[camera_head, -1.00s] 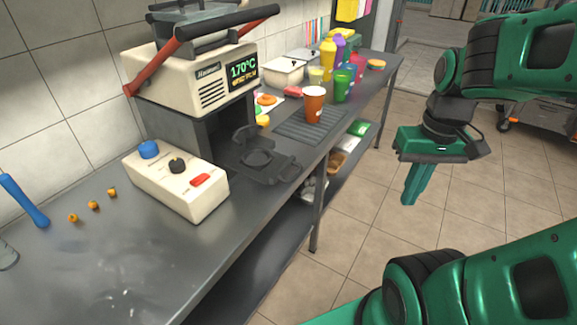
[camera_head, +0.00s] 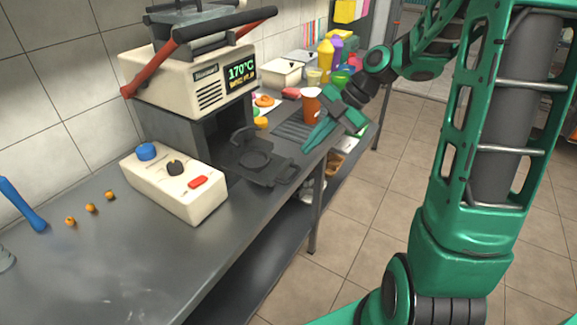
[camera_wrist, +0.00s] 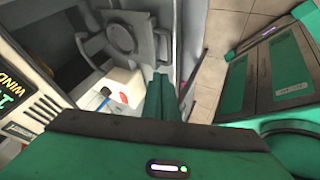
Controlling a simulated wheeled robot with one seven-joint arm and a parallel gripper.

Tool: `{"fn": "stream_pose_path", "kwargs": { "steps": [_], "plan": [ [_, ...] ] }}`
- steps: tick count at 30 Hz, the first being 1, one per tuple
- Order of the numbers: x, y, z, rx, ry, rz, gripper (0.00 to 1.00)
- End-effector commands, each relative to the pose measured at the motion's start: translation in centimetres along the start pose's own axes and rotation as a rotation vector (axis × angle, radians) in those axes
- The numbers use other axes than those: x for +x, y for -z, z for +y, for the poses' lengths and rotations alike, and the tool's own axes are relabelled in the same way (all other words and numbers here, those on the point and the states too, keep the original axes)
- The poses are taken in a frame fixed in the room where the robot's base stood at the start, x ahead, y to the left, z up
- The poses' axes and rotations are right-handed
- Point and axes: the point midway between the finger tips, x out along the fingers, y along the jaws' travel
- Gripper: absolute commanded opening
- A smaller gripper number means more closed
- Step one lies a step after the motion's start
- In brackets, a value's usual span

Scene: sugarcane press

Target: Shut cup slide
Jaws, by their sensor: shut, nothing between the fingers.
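The cup slide (camera_head: 255,160) is a dark grey sliding tray with a round cup ring, a raised back piece and a handle at its front right end. It sticks out of the dark opening under the cream press (camera_head: 190,80). In the wrist view the slide (camera_wrist: 121,38) is at the upper middle. My gripper (camera_head: 308,150) is shut and empty. In the head view it appears to the right of the slide's handle, over the counter's front edge, pointing down and left. In the wrist view its fingers (camera_wrist: 160,88) show below the slide's handle, apparently apart from it.
A cream control box (camera_head: 175,182) with blue, black and red controls sits left of the slide. An orange cup (camera_head: 311,103) stands behind my gripper by a dark ribbed mat (camera_head: 290,133). Other cups and containers stand farther back. The counter's front (camera_head: 130,255) is mostly clear.

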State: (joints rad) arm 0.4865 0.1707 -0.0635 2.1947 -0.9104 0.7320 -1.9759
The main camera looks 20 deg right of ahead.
Motion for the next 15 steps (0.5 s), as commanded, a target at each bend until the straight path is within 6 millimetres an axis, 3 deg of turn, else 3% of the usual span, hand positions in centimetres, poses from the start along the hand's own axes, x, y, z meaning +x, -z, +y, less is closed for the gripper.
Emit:
{"fn": "stream_pose_path", "kwargs": {
  "steps": [5, 15],
  "plan": [
    [1.4, 0.0, 0.2, -0.022, -0.004, 0.009, 0.00],
    [7.0, 0.0, 0.1, -0.019, -0.002, 0.008, 0.00]
  ]
}}
